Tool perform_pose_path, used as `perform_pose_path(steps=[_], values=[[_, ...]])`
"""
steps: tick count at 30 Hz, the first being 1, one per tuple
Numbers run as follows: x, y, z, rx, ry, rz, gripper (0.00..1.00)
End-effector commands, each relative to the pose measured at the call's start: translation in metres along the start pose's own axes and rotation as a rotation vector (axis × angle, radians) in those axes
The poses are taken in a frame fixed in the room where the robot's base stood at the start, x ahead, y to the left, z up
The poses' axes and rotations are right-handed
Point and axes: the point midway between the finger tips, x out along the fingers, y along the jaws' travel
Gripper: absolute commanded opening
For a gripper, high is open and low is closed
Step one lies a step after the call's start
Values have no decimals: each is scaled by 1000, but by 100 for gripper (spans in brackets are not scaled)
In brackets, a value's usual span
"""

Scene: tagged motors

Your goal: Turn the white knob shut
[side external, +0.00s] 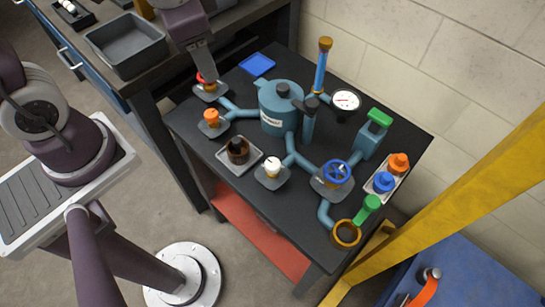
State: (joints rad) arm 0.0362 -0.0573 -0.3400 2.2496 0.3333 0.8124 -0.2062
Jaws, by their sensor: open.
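My gripper (205,76) reaches down from the top at the table's back left, over the red knob (208,83). It is open and well apart from the white knob. Its fingers are small here, and I cannot tell whether they touch the red knob, which they partly cover.
An orange knob (211,116), a tray with a dark brown part (238,150) and a blue handwheel (336,172) surround the white knob. The tank (280,105), a tall blue post (321,65) and a gauge (346,101) stand behind. A yellow beam (460,150) crosses at right.

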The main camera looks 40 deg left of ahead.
Motion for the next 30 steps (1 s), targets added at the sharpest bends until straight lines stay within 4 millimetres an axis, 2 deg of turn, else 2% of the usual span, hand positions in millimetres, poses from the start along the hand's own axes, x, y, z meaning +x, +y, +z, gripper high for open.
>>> perform_pose_path(steps=[1,3,6,9,11,14,24,30], values=[[22,17,-14,85,-39,26,52],[50,45,-32,195,-67,73,52],[85,89,-47,307,-89,163,52],[106,124,-53,369,-98,240,52],[113,137,-54,387,-100,270,52],[122,147,-54,399,-101,291,52],[178,161,-44,399,-103,290,52],[186,163,-43,397,-101,289,52]])
